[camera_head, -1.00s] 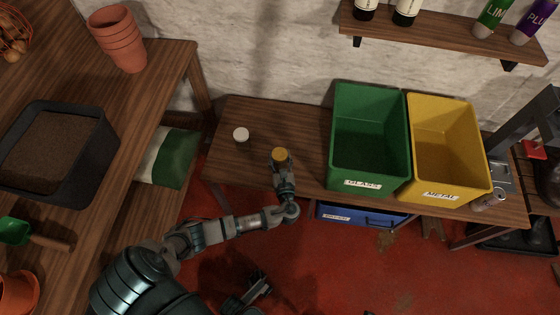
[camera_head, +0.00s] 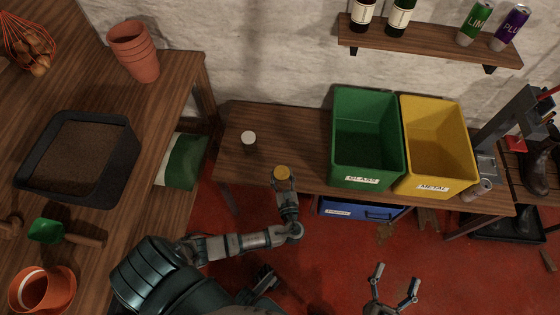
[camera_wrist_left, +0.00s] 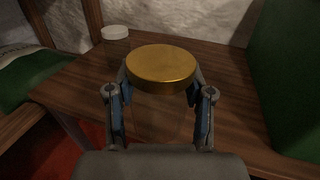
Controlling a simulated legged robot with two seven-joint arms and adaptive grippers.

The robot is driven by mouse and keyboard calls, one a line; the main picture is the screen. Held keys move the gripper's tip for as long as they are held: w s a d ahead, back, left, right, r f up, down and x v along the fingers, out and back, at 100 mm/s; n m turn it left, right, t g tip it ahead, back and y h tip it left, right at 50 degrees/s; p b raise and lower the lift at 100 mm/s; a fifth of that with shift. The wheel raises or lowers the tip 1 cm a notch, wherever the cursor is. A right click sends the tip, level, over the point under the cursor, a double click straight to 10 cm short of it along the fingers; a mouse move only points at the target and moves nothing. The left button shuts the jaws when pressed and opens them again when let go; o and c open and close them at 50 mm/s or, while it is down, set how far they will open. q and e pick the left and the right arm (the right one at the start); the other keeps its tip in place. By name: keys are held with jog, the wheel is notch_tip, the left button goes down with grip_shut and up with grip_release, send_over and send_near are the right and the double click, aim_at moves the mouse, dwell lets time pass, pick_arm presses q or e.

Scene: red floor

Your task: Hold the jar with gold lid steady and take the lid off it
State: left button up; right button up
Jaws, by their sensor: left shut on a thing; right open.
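The jar with gold lid (camera_head: 282,173) is near the front edge of the wooden bench, left of the green bin. In the left wrist view its gold lid (camera_wrist_left: 161,66) sits on a clear glass body (camera_wrist_left: 158,115). My left gripper (camera_head: 284,184) is shut around the jar's body below the lid, one finger on each side; it also shows in the left wrist view (camera_wrist_left: 158,104). The jar looks upright. My right gripper (camera_head: 396,285) is open and empty, low in the head view, in front of the bench over the red floor.
A white-lidded jar (camera_head: 248,138) stands further back on the bench, also in the left wrist view (camera_wrist_left: 115,33). The green bin (camera_head: 365,180) marked GLASS and yellow bin (camera_head: 430,187) marked METAL stand to the right. A blue box (camera_head: 358,210) is below. Bench space around the gold-lidded jar is clear.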

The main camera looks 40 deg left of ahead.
aim_at(280, 187)
pick_arm(q)
jog(key=s+d, duration=0.1)
jog(key=s, duration=0.1)
jog(key=s+d+p, duration=0.1)
jog(key=s, duration=0.1)
jog(key=shift+d+r, duration=0.3)
jog(key=shift+r, duration=0.05)
jog(key=shift+s+d+f, duration=0.1)
jog(key=shift+s+d, duration=0.2)
jog(key=shift+s, duration=0.2)
pick_arm(e)
jog(key=shift+d+f+g+h, duration=0.15)
jog(key=shift+f+g+h, duration=0.05)
jog(key=shift+f+g, duration=0.8)
jog(key=shift+d+f+g+h, duration=0.1)
jog(key=shift+f+g+h, duration=0.1)
jog(key=shift+f+g, duration=0.8)
jog(key=shift+f, duration=0.15)
pick_arm(q)
jog(key=o, duration=0.4)
grip_shut()
pick_arm(e)
jog(key=shift+w, duration=0.1)
